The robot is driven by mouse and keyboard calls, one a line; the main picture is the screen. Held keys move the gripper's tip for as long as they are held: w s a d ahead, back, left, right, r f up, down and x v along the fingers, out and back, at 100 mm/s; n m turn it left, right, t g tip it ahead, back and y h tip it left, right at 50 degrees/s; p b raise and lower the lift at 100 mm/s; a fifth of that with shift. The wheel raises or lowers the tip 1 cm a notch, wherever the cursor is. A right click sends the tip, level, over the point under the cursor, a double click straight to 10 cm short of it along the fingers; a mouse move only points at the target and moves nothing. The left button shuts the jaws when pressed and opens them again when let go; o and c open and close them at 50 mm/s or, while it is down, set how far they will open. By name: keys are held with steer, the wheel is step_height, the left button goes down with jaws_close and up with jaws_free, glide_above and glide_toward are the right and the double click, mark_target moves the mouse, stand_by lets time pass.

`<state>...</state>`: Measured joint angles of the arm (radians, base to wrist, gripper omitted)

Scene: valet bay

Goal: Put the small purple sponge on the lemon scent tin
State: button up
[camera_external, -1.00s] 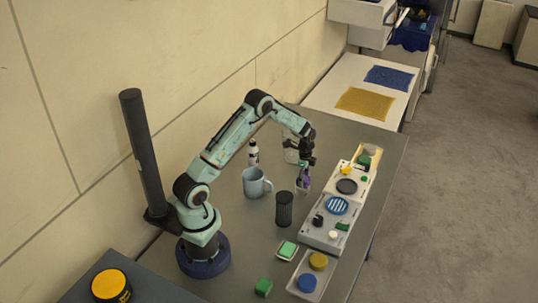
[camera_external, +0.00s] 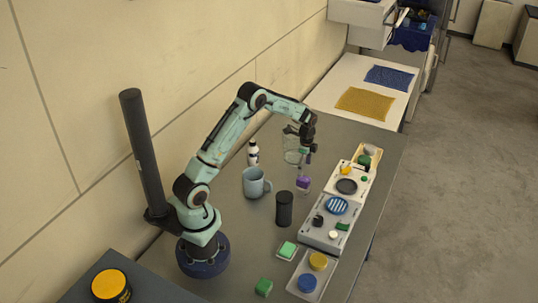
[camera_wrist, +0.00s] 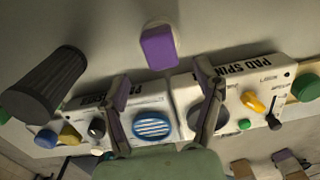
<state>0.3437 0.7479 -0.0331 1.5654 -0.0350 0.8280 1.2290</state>
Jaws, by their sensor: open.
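The small purple sponge (camera_external: 303,184) stands on the grey table right of the blue mug; the wrist view shows it as a purple block (camera_wrist: 158,47) with a pale part at its edge. My gripper (camera_external: 307,160) is above the sponge, apart from it. In the wrist view its fingers (camera_wrist: 163,90) are spread with nothing between them. A larger yellow-topped tin (camera_external: 110,285) stands on the dark surface at lower left. I cannot read which is lemon scent.
A dark cylinder (camera_external: 284,208) stands between the sponge and the near tray. The blue mug (camera_external: 254,183), a white bottle (camera_external: 253,153) and a clear jar (camera_external: 292,150) are to the left. Control panels (camera_external: 322,233) with knobs line the right edge.

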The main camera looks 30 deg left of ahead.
mark_target(304, 178)
step_height(304, 178, up, 6)
steer(key=s+a+r+n, duration=0.9)
steer(key=s+a, duration=0.2)
steer(key=s+a+n, duration=0.3)
steer(key=s+n, duration=0.2)
steer(key=s, duration=0.3)
steer(key=s+a+n, duration=0.3)
steer(key=s+n, duration=0.2)
steer(key=s, duration=0.4)
steer(key=shift+s+f+y, duration=0.2)
steer(key=shift+f+y, duration=0.05)
steer(key=shift+y, duration=0.15)
